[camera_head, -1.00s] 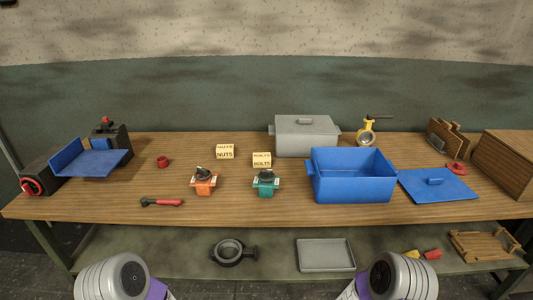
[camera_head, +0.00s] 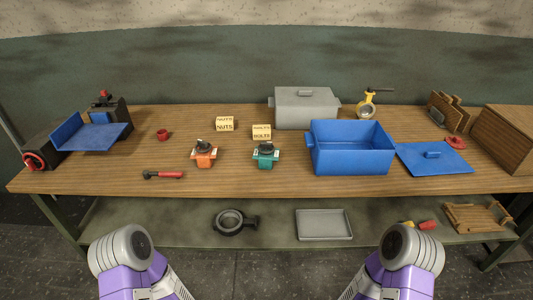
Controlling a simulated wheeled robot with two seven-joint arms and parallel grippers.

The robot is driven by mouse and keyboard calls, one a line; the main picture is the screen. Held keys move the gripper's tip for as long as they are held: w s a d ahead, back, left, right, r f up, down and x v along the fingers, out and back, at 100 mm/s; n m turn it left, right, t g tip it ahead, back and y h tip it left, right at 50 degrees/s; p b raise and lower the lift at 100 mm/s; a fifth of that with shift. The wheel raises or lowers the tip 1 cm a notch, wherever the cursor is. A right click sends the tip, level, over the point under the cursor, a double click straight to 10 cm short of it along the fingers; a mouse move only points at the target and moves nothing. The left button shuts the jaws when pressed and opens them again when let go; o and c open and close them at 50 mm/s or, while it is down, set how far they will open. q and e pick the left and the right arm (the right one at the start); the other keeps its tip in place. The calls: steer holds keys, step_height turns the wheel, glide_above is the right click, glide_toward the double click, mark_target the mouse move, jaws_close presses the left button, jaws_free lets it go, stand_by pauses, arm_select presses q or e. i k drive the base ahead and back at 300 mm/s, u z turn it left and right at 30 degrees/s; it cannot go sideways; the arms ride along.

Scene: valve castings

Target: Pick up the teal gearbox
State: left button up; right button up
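The teal gearbox (camera_head: 266,157) stands upright on the wooden table (camera_head: 250,183) near its middle, with a dark round part on top. An orange gearbox (camera_head: 204,157) of like shape stands to its left. My two arms show at the bottom left and bottom right of the head view, in front of the table. Neither gripper is in view. Nothing touches the teal gearbox.
Behind the teal gearbox is a bolts box (camera_head: 262,132); a nuts box (camera_head: 225,124) is farther left. An open blue bin (camera_head: 350,160) stands to the right, its blue lid (camera_head: 434,158) beside it. A red-handled tool (camera_head: 163,175) lies front left. The table front is clear.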

mark_target(265, 161)
steer(key=z, duration=1.4)
steer(key=i, duration=1.35)
steer(key=u, duration=2.4)
